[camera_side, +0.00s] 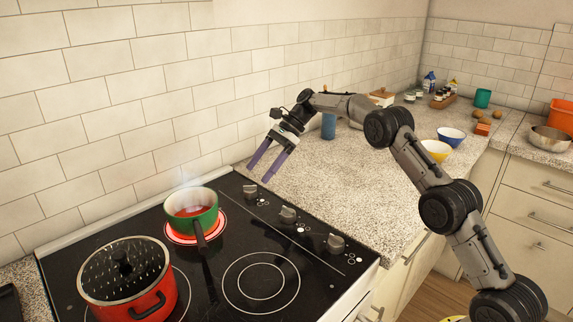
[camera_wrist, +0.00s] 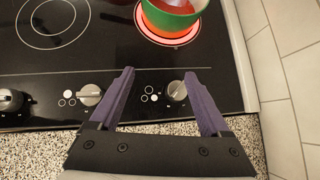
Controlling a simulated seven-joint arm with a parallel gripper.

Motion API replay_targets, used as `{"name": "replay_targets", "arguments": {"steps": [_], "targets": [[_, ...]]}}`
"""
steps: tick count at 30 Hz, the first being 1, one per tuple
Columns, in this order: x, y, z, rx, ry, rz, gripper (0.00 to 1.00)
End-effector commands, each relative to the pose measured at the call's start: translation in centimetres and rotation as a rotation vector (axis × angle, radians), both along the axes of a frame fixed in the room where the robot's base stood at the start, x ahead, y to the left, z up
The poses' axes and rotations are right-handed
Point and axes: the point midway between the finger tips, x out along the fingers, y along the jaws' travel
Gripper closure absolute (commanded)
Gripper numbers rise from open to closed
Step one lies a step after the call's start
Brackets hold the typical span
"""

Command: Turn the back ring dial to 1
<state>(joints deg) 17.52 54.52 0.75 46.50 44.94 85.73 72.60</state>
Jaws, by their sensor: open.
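Three grey dials stand along the hob's edge strip, each beside printed ring marks. The one closest to the tiled wall (camera_side: 250,190), also in the wrist view (camera_wrist: 177,90), appears to be the back ring dial. I cannot read its numbers. The middle dial (camera_side: 287,213) and the dial farthest from the wall (camera_side: 336,243) stand apart from it. My gripper (camera_side: 259,174) is open and empty, its purple fingers pointing down above the strip near the wall-side dial. In the wrist view, that dial shows between the fingertips (camera_wrist: 159,75), closer to the right finger.
A green pan (camera_side: 205,211) steams on a glowing red ring (camera_side: 182,238) by the wall, its dark handle pointing toward the front. A red pot (camera_side: 128,290) with a strainer lid sits front left. The speckled counter (camera_side: 340,180) beside the hob is mostly clear.

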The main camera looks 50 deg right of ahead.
Motion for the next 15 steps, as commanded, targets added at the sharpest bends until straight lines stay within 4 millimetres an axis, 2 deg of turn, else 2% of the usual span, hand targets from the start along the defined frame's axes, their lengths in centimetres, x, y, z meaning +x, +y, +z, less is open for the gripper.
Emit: {"name": "replay_targets", "arguments": {"steps": [3,15], "targets": [[-1.4,0.0,1.4,0.0,0.001,-0.001,0.19],[-6.7,0.3,3.7,0.0,0.0,-0.001,0.19]]}}
